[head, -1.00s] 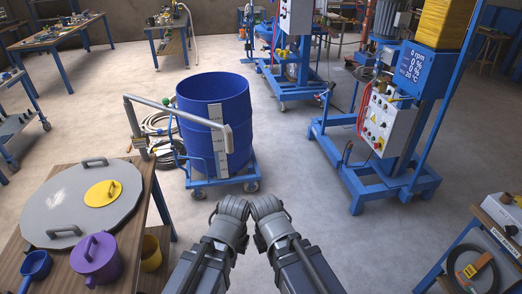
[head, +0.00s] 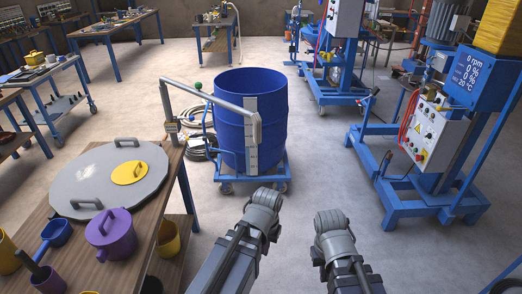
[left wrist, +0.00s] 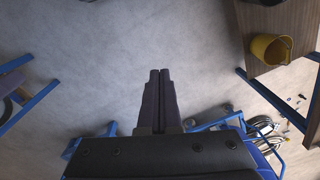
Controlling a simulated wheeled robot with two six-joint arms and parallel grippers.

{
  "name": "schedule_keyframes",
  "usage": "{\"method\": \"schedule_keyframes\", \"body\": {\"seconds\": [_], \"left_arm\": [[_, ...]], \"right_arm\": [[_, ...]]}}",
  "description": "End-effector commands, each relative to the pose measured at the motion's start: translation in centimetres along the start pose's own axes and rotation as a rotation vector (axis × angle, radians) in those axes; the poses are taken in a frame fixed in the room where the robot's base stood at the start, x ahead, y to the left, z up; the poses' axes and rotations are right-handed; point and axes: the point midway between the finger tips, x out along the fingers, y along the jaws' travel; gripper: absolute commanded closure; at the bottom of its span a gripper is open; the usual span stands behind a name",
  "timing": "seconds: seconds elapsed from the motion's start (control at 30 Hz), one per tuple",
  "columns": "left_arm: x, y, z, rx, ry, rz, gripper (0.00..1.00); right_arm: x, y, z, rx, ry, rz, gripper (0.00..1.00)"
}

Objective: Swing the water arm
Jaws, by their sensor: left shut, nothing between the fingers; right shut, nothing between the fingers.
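The water arm (head: 210,94) is a grey pipe on an upright post at the table's right edge. It reaches right, and its down-turned end (head: 257,128) shows in front of the blue drum (head: 228,135) and its pale scale strip. I cannot tell how far it stands from the drum wall. My left gripper (head: 264,204) is shut and empty, below and in front of the drum in the head view; its closed fingers (left wrist: 160,85) point over bare floor in the left wrist view. My right gripper (head: 331,224) is shut and empty, further right. Neither touches the water arm.
The wooden table (head: 165,205) at left holds a grey lid (head: 90,185), a purple jug (head: 112,238) and a blue scoop. A yellow bucket (left wrist: 270,48) sits on its lower shelf. The blue mixer stand (head: 425,205) is at right. Floor between is clear.

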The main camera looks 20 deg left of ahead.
Motion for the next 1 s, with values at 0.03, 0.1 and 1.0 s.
{"method": "schedule_keyframes", "body": {"seconds": [0.03,0.1,1.0], "left_arm": [[1.5,-0.8,-0.3,-0.022,0.008,0.000,1.00],[2.6,-2.0,-0.8,-0.047,0.023,-0.005,1.00],[-13.1,-8.4,-21.9,0.538,0.600,-1.244,1.00]], "right_arm": [[1.4,-0.1,-0.1,0.000,0.000,0.000,1.00],[2.5,-0.2,-0.1,0.000,0.000,0.000,1.00],[4.3,-0.4,-0.2,0.000,0.000,0.000,1.00]]}}
